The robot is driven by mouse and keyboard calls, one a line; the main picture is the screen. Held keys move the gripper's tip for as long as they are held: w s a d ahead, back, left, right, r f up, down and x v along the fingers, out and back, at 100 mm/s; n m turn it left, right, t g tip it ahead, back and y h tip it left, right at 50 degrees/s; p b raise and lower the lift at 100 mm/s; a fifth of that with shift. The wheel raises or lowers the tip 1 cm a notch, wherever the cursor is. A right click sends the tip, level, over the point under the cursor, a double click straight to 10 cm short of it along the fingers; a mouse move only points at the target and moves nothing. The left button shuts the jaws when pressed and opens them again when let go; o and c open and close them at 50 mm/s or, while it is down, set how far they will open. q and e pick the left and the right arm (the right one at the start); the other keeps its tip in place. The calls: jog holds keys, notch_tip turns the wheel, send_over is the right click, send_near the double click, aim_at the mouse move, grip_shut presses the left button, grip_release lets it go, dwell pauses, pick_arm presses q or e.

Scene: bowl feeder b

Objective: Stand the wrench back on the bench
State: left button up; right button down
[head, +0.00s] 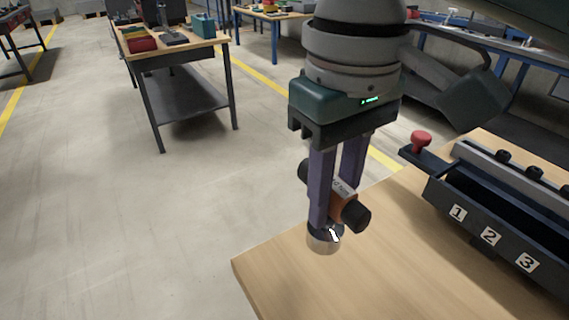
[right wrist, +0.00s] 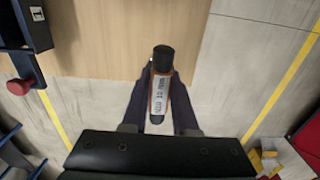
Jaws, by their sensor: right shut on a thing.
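My right gripper (head: 335,215) is shut on the wrench, with one purple finger on each side of it. The wrench (head: 343,187) has an orange middle with a white printed label and black ends, and a round silver part with a white arrow shows below. In the right wrist view the wrench (right wrist: 160,92) lies between the fingers (right wrist: 158,100). It appears over the edge of the wooden bench (head: 300,275); I cannot tell whether it touches the bench. My left gripper is not in view.
A dark feeder rack (head: 490,225) numbered 1, 2 and 3 stands at the bench's right. The bench's front area is bare. Another workbench (head: 180,45) stands at the back left, with open floor between.

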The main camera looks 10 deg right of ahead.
aim_at(326, 230)
notch_tip(326, 230, down, 8)
jog(key=shift+f+b, duration=0.1)
jog(key=shift+b, duration=0.45)
jog(key=shift+f, duration=0.1)
jog(key=c, duration=0.7)
grip_release()
jog(key=shift+r, duration=0.25)
notch_tip(326, 230, up, 11)
jog(key=shift+w+f+p, duration=0.1)
jog(key=shift+p, duration=0.7)
jog(key=shift+r, duration=0.5)
